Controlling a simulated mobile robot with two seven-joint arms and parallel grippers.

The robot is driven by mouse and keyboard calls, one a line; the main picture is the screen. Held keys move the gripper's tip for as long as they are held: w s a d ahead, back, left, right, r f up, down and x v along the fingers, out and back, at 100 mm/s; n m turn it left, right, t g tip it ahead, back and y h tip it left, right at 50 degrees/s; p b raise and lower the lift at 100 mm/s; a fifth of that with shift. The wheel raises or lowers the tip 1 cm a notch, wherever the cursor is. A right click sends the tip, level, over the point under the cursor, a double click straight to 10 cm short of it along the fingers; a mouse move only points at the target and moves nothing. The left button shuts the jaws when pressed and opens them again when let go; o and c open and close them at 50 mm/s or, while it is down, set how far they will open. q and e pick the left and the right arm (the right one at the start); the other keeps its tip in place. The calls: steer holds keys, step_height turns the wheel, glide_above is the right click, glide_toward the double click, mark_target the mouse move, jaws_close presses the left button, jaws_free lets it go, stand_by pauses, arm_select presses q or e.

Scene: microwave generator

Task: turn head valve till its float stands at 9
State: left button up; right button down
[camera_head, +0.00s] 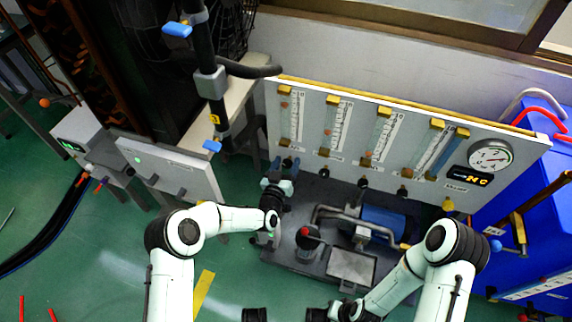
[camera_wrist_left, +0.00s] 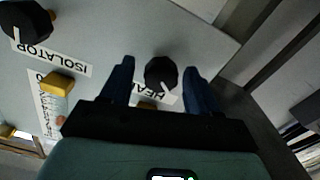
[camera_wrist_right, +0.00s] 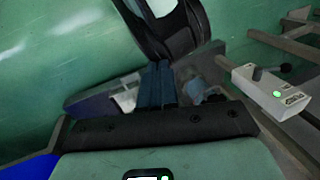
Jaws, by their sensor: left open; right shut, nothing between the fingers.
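The head valve is a black knob (camera_wrist_left: 161,74) with a white mark, beside a partly hidden label reading "HEA". In the head view it shows small under the leftmost tube (camera_head: 291,115) of the white panel. An orange float (camera_head: 284,105) sits high in that tube; its scale is too small to read. My left gripper (camera_wrist_left: 158,82) is open, its blue fingers on either side of the knob; contact cannot be told. It also shows at the panel's lower left (camera_head: 285,165). My right gripper (camera_wrist_right: 157,85) is shut and empty, away from the panel.
An "ISOLATOR" knob (camera_wrist_left: 27,24) is beside the head valve. More float tubes, a round gauge (camera_head: 490,155) and a display reading about 24 C (camera_head: 477,179) are on the panel. A blue pump (camera_head: 384,220) with pipes stands below. A blue tank (camera_head: 540,205) is at right.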

arm_select(q)
steer(key=c, duration=1.1)
steer(key=shift+o, duration=0.3)
arm_select(e)
steer(key=shift+w, duration=0.1)
arm_select(q)
steer(key=shift+n+b, duration=0.5)
steer(key=shift+b, duration=0.1)
steer(key=shift+r, duration=0.1)
steer(key=shift+w+r, duration=0.1)
arm_select(e)
steer(key=shift+w+d+f, duration=0.45)
steer(key=shift+w+f, duration=0.15)
steer(key=shift+w, duration=0.2)
arm_select(q)
steer(key=o, duration=1)
steer(key=shift+o, duration=0.2)
